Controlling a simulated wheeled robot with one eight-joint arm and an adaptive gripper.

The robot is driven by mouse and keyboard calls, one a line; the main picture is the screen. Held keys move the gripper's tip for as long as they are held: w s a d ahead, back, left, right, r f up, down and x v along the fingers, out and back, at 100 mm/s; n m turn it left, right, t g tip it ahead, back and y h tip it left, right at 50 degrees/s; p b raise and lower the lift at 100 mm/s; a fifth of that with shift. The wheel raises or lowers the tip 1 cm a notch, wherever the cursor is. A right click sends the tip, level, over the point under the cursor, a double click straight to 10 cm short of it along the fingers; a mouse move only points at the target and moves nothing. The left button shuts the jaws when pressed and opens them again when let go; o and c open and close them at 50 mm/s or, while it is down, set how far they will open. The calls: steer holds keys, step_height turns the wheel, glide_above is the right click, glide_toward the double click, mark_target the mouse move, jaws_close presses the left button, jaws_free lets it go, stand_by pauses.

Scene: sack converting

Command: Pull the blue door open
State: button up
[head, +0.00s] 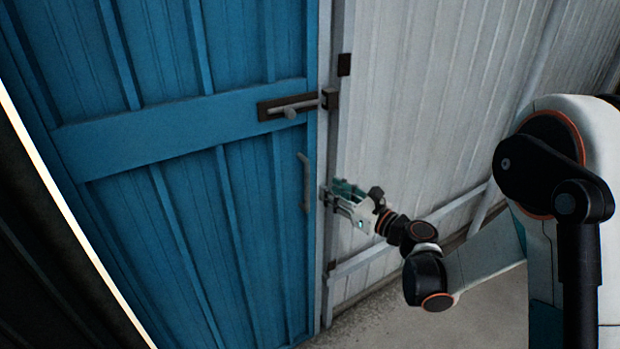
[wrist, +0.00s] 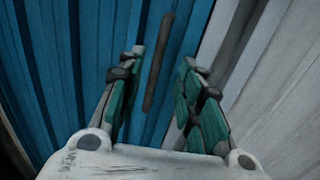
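The blue door (head: 130,130) stands shut in its frame in the head view, and its panels also fill the left of the wrist view (wrist: 50,80). A grey vertical pull handle (head: 305,182) is fixed near the door's right edge. A dark sliding bolt with a grey knob (head: 288,108) sits above it on the cross rail. My gripper (head: 330,193) is just right of the handle in the head view. In the wrist view my gripper (wrist: 163,65) is open, and the handle (wrist: 157,65) shows between its fingers, ahead of them. Nothing is held.
The bolt's dark keeper (head: 330,98) sits on the pale door frame. A white corrugated wall (head: 430,100) runs right of the door. Bare concrete floor (head: 390,325) lies below. A dark panel with a bright edge (head: 60,220) stands at the left.

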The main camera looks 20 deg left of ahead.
steer(key=b+x, duration=0.2)
steer(key=x, duration=0.8)
steer(key=shift+a, duration=0.2)
steer(key=shift+w, duration=0.1)
steer(key=shift+c, duration=0.6)
jaws_close()
